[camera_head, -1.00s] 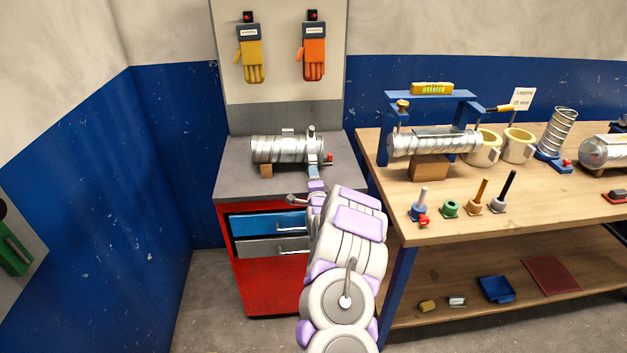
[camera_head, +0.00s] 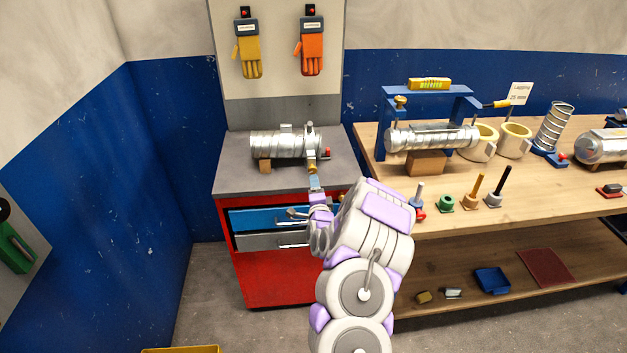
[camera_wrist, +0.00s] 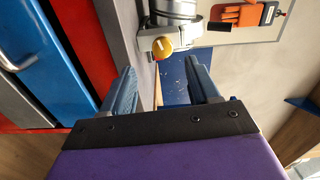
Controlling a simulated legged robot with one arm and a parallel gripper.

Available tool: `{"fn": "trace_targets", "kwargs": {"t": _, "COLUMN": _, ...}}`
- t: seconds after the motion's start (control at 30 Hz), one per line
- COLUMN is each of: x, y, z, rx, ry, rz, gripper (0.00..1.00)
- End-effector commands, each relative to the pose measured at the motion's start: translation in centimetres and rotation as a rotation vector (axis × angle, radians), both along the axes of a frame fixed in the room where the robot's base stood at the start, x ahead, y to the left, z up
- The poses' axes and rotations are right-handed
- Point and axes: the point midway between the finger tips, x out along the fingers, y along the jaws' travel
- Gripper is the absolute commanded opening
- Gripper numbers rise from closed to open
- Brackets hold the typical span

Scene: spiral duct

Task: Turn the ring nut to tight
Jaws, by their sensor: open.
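A silver spiral duct (camera_head: 280,146) lies on the grey top of the red cabinet. A grey clamp band (camera_head: 309,138) sits around its right end. A round yellow-orange knob with a white mark (camera_wrist: 165,47) is on the clamp in the wrist view. It also shows small at the clamp's front in the head view (camera_head: 312,164). I cannot tell for sure that this knob is the ring nut. My gripper (camera_wrist: 160,68) is open and empty, its blue fingers spread. The knob appears just beyond the fingertips, apart from them. In the head view my gripper (camera_head: 314,182) is in front of the cabinet top.
The blue drawer (camera_head: 270,220) of the cabinet (camera_head: 280,276) is below my gripper. A workbench (camera_head: 400,210) with fixtures and upright pegs stands close on the right. Yellow and orange gloves (camera_head: 312,52) hang behind.

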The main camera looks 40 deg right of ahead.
Motion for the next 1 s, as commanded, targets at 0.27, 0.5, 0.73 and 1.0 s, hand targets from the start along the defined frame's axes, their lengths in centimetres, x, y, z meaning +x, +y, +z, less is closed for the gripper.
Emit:
{"fn": "trace_targets", "kwargs": {"t": 0.27, "x": -3.8, "y": 2.3, "z": 0.0, "rx": 0.004, "ry": 0.002, "rz": 0.0, "gripper": 0.6}}
{"fn": "trace_targets", "kwargs": {"t": 0.5, "x": -6.5, "y": 4.0, "z": -0.1, "rx": 0.003, "ry": 0.003, "rz": 0.001, "gripper": 0.6}}
{"fn": "trace_targets", "kwargs": {"t": 0.73, "x": -7.8, "y": 4.8, "z": 0.0, "rx": 0.001, "ry": 0.0, "rz": -0.001, "gripper": 0.6}}
{"fn": "trace_targets", "kwargs": {"t": 1.0, "x": -7.9, "y": 4.9, "z": -0.1, "rx": 0.0, "ry": 0.0, "rz": 0.0, "gripper": 0.6}}
